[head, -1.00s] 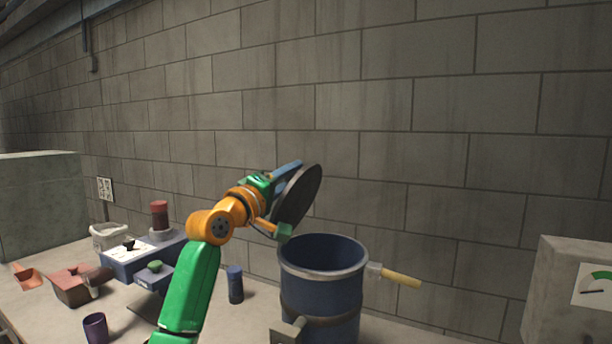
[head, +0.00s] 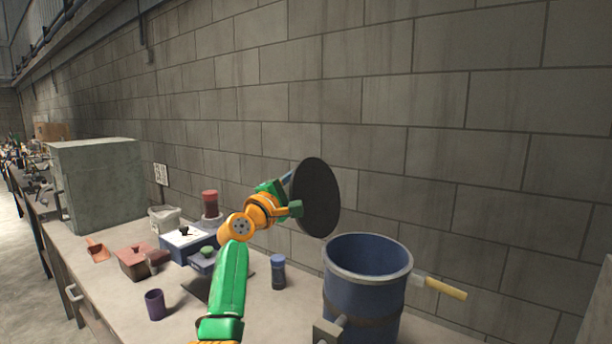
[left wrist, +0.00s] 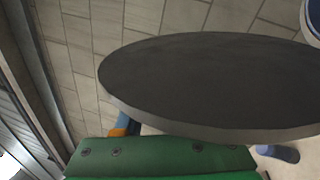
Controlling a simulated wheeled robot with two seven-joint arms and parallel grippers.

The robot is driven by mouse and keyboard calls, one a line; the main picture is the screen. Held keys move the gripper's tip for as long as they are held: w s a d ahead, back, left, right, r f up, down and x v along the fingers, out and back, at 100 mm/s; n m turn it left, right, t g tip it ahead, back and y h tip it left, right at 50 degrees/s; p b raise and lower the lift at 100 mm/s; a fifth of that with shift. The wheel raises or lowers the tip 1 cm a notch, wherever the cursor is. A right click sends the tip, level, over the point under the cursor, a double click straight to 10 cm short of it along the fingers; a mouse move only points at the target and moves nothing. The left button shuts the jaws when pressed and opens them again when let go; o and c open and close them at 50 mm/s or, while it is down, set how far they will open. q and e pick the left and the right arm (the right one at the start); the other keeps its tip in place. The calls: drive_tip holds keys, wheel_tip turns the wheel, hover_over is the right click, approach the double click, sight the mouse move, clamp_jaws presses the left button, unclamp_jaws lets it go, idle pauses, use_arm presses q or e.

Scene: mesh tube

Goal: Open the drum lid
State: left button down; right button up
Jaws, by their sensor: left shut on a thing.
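The blue drum (head: 364,290) stands on the bench at the right of the head view, its top open. The round dark lid (head: 316,198) is off the drum, tilted nearly upright, up and to the left of the drum's rim. My left gripper (head: 292,203) is shut on the lid, with the fingers mostly hidden behind it. In the left wrist view the lid (left wrist: 215,85) fills the middle, and the drum's rim (left wrist: 311,22) shows at the top right corner. My right gripper is not in view.
A yellow-handled tool (head: 440,286) sticks out from the drum's right side. A blue canister (head: 278,272), a purple cup (head: 155,304), a red box (head: 136,262) and a blue scale-like device (head: 188,241) stand on the bench (head: 245,318). A block wall runs behind.

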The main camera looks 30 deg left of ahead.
use_arm(q)
drive_tip(key=shift+a+n, duration=0.2)
drive_tip(key=shift+n, duration=0.1)
drive_tip(key=c, duration=0.7)
unclamp_jaws()
drive_tip(key=shift+f, duration=0.1)
drive_tip(key=shift+o, duration=1)
drive_tip(key=shift+w+f, duration=0.1)
drive_tip(key=shift+w, duration=0.05)
